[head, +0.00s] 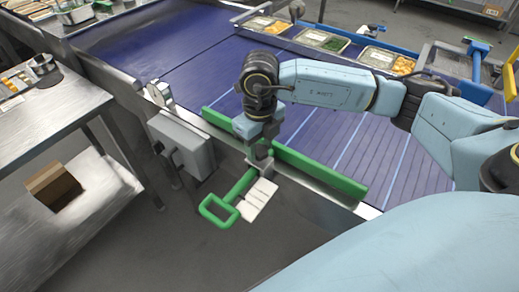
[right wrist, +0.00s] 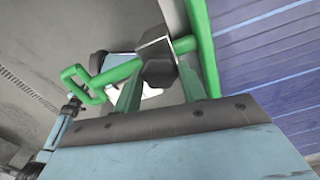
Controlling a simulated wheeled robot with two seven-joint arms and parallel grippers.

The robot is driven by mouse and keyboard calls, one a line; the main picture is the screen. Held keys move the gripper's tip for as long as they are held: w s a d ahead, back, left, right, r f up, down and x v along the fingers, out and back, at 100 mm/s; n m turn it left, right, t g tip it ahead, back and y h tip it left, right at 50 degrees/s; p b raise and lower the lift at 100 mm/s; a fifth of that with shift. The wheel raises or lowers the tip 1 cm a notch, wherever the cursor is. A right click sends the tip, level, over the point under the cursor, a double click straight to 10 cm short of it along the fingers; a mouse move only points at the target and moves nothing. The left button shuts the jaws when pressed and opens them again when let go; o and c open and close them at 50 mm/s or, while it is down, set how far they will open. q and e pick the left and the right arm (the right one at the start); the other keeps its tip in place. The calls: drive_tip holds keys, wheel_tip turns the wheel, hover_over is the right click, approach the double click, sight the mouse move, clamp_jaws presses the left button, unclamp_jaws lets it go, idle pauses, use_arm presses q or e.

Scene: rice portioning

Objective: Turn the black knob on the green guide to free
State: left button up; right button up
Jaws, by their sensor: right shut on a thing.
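The green guide (head: 320,172) is a long green bar along the near edge of the blue conveyor, with a green rod and loop handle (head: 218,209) reaching out toward the near side. In the right wrist view the guide (right wrist: 203,45) runs along the belt, and the rod passes through a grey clamp block. The black knob (right wrist: 158,71) shows dark under that block, between my right gripper's fingers (right wrist: 157,85). My right gripper (head: 261,152) points down at the clamp and is shut on the knob. In the head view the knob is hidden by the gripper. My left gripper is out of view.
A white slatted plate (head: 258,200) lies beside the rod. A grey box (head: 182,143) is fixed to the conveyor frame at left. Food trays (head: 322,40) stand along the far side of the belt. A steel table (head: 60,125) is at left.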

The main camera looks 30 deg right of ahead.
drive_tip(key=shift+f+n+b, duration=0.1)
drive_tip(key=shift+n+b, duration=0.5)
drive_tip(key=shift+n, duration=0.4)
drive_tip(key=shift+n+b, duration=0.65)
drive_tip(key=shift+n, duration=0.25)
drive_tip(key=n+b, duration=0.3)
drive_tip(key=n, duration=0.1)
drive_tip(key=shift+w+n, duration=0.1)
drive_tip(key=shift+n, duration=0.2)
drive_tip(key=shift+n+b, duration=0.65)
drive_tip(key=shift+n, duration=0.05)
drive_tip(key=shift+n+b, duration=0.55)
drive_tip(key=shift+n, duration=0.35)
drive_tip(key=shift+n+b, duration=0.3)
drive_tip(key=shift+n, duration=0.2)
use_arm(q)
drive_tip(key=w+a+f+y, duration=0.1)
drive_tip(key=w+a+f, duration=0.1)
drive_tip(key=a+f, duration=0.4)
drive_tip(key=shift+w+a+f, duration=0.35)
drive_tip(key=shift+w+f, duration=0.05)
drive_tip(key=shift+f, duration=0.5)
use_arm(e)
drive_tip(key=o, duration=1)
